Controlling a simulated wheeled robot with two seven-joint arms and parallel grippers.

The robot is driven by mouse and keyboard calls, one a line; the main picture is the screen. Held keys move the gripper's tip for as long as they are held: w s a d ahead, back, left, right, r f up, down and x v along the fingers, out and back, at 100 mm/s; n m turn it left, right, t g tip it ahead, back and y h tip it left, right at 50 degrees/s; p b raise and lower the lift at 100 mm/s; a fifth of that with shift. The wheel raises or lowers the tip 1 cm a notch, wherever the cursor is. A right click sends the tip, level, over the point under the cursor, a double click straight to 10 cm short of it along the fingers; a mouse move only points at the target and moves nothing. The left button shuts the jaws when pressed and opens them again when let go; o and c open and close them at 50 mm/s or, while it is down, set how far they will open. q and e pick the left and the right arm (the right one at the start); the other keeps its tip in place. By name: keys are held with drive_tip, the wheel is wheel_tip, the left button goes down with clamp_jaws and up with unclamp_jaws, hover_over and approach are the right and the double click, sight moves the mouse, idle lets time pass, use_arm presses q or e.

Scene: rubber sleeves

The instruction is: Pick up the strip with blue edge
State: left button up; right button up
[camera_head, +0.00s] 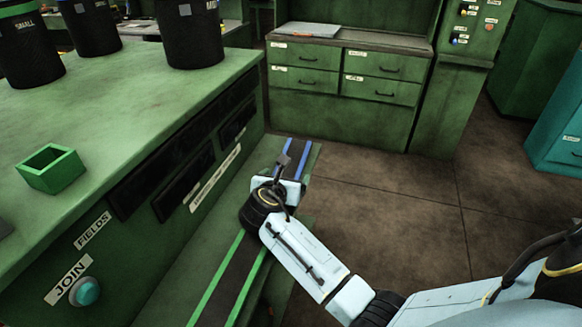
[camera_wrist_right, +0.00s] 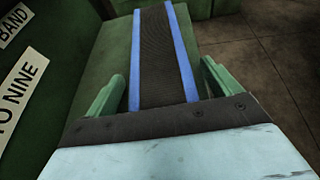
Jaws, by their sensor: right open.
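The strip with blue edges (camera_wrist_right: 161,55) is black and lies flat on a green shelf (camera_wrist_right: 112,50). In the head view its far part (camera_head: 296,150) shows beyond my right wrist, which hides the rest. My right gripper (camera_wrist_right: 160,85) is open, with one green finger on each side of the blue-edged strip in the right wrist view. I cannot tell whether the fingers touch the shelf. A second strip with green edges (camera_head: 232,285) lies on the same shelf, nearer to me. My left gripper is not in view.
A green cabinet (camera_head: 130,110) with a JOIN button (camera_head: 86,291) stands left of the shelf. On it are black containers (camera_head: 190,35) and a small green open box (camera_head: 50,168). Drawers (camera_head: 305,78) stand at the back. Brown floor (camera_head: 400,195) lies clear at right.

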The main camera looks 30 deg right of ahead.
drive_tip(key=c, duration=1.1)
drive_tip(key=shift+r, duration=0.1)
